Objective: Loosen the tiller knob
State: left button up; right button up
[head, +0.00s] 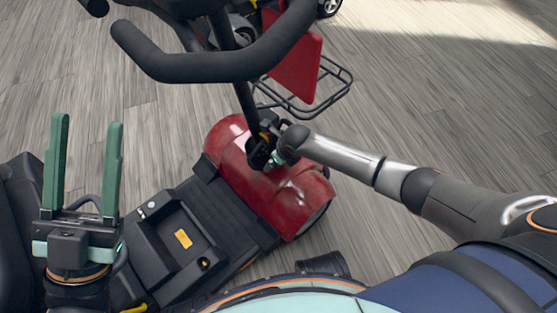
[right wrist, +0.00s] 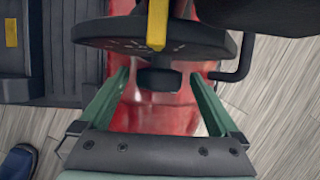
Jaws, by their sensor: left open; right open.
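The red scooter (head: 285,195) has a dark tiller (head: 241,85) rising to black handlebars (head: 205,66). My right gripper reaches the tiller's foot in the head view, mostly hidden by its own wrist. In the right wrist view my right gripper (right wrist: 160,75) is open, its green fingers on either side of a short dark knob (right wrist: 158,82). A dark disc (right wrist: 195,42) and a yellow bar (right wrist: 157,22) sit just beyond the knob. The fingers look apart from it. My left gripper (head: 88,123) is open and empty, fingers up, at the left.
The scooter's black footboard (head: 235,212) lies left of its red cover. A wire basket (head: 325,90) and red panel (head: 296,65) are beyond the tiller. Another vehicle's wheel (head: 329,7) shows at the top. The wooden floor (head: 430,100) at right is clear.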

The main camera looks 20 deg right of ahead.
jog(key=c, duration=1.4)
jog(key=shift+o, duration=0.2)
jog(key=shift+a+r+t+h+p, duration=0.25)
jog(key=shift+h+p, duration=0.35)
jog(key=shift+p, duration=0.35)
jog(key=shift+s+a+f+n+t+h+p, duration=0.1)
jog(key=shift+n+t+h+p, duration=0.25)
jog(key=shift+h+p, duration=0.3)
jog(key=shift+a+f+t+h, duration=0.15)
jog(key=shift+t+h, duration=0.15)
jog(key=shift+h, duration=0.25)
jog(key=shift+f+n+t+h, duration=0.15)
jog(key=shift+n+t+h, duration=0.2)
jog(key=shift+t+h, duration=0.45)
jog(key=shift+s+h, duration=0.1)
jog(key=shift+h, duration=0.3)
